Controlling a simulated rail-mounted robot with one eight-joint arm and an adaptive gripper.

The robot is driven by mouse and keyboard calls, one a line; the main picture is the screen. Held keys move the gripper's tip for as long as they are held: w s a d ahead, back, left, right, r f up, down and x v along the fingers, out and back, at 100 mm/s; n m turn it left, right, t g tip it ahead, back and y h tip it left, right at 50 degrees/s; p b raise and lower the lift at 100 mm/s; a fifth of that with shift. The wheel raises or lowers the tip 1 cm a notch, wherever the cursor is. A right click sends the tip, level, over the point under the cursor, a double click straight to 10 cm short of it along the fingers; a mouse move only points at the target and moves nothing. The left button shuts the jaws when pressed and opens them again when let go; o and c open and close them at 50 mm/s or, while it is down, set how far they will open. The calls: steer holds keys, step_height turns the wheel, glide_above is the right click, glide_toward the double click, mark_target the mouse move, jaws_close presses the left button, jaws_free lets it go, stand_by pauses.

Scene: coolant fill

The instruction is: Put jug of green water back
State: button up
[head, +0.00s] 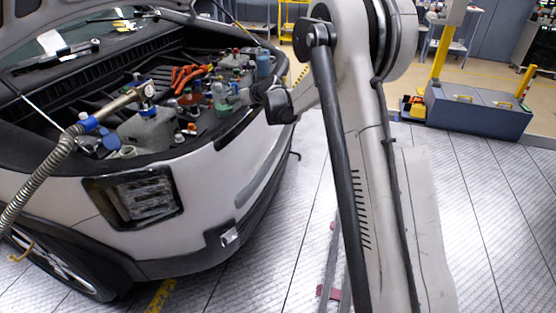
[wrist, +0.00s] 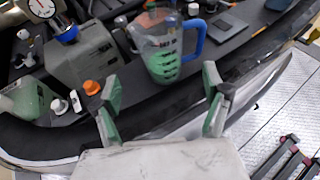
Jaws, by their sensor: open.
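The clear jug (wrist: 162,50) stands upright on the dark front ledge of the car's engine bay in the wrist view. It has a blue handle (wrist: 194,40) on its right side and green liquid in its lower part. My gripper (wrist: 162,88) is open and empty, its green-padded fingers spread apart just in front of the jug, one toward its left and one toward its right.
A grey translucent tank (wrist: 88,62) with a gauge (wrist: 41,8) stands left of the jug. An orange cap (wrist: 91,87) and small bottles sit nearby. A dark flat item (wrist: 226,26) lies right of it. The ribbed hose (head: 45,175) hangs at the car's left.

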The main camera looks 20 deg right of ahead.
steer(key=s+a+r+n+g, duration=0.15)
steer(key=s+r+n, duration=0.3)
steer(key=s, duration=0.45)
steer(key=s+a+r+n+h, duration=0.1)
steer(key=s+a+r+n, duration=0.1)
steer(key=s+r+n, duration=0.5)
steer(key=s+a+r+n+g, duration=0.15)
steer(key=s+n, duration=0.25)
steer(key=s, duration=0.7)
steer(key=s+f+n+g+h, duration=0.1)
steer(key=s+n, duration=0.4)
steer(key=s, duration=0.5)
steer(key=s+d+f+n+h, duration=0.1)
steer(key=s+f+n, duration=0.3)
steer(key=s, duration=0.6)
steer(key=s+f+n+g+h, duration=0.1)
steer(key=s+f+n, duration=0.2)
steer(key=s+n, duration=0.4)
steer(key=s, duration=0.4)
steer(key=shift+d+g, duration=0.3)
steer(key=shift+d, duration=0.05)
